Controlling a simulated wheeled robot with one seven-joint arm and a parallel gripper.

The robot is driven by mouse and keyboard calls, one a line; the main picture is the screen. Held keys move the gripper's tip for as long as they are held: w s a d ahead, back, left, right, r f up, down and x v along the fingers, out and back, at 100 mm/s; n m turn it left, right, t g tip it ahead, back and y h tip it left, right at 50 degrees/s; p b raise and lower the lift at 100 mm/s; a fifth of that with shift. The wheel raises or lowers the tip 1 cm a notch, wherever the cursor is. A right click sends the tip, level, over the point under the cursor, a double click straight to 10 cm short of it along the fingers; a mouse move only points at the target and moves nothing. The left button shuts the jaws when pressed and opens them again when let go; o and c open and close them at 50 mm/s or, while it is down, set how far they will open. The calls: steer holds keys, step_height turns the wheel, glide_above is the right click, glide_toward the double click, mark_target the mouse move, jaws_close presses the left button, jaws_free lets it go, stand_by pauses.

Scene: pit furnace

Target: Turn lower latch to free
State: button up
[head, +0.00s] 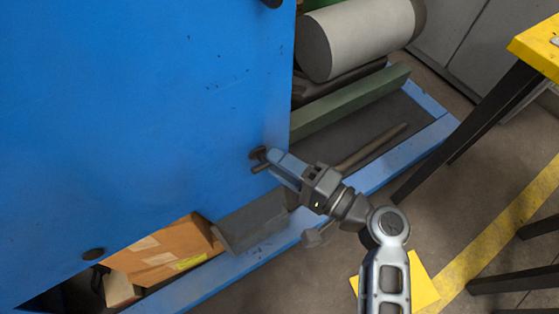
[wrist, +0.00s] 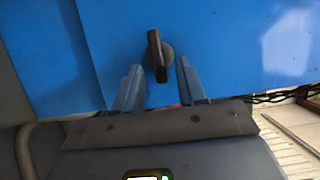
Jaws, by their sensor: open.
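The lower latch is a dark knob with a narrow raised handle (wrist: 155,55) on the blue panel (head: 150,120), near its right edge. In the head view the latch (head: 257,154) shows just beyond my fingertips. My gripper (head: 271,163) is open and empty, pointing at the panel. In the wrist view its two blue-grey fingers (wrist: 159,66) stand to the left and right of the latch, with a gap on each side. The handle stands nearly upright in that view. Whether the fingertips reach deep enough to overlap the handle is hard to tell.
Another dark knob (head: 93,254) sits on the panel's lower left. A cardboard box (head: 160,252) lies below the panel. A grey cylinder (head: 355,36) and green beam (head: 350,105) lie right of it. A yellow-topped table (head: 540,42) stands at right.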

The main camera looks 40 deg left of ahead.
steer(key=d, duration=0.7)
steer(key=shift+p, duration=0.3)
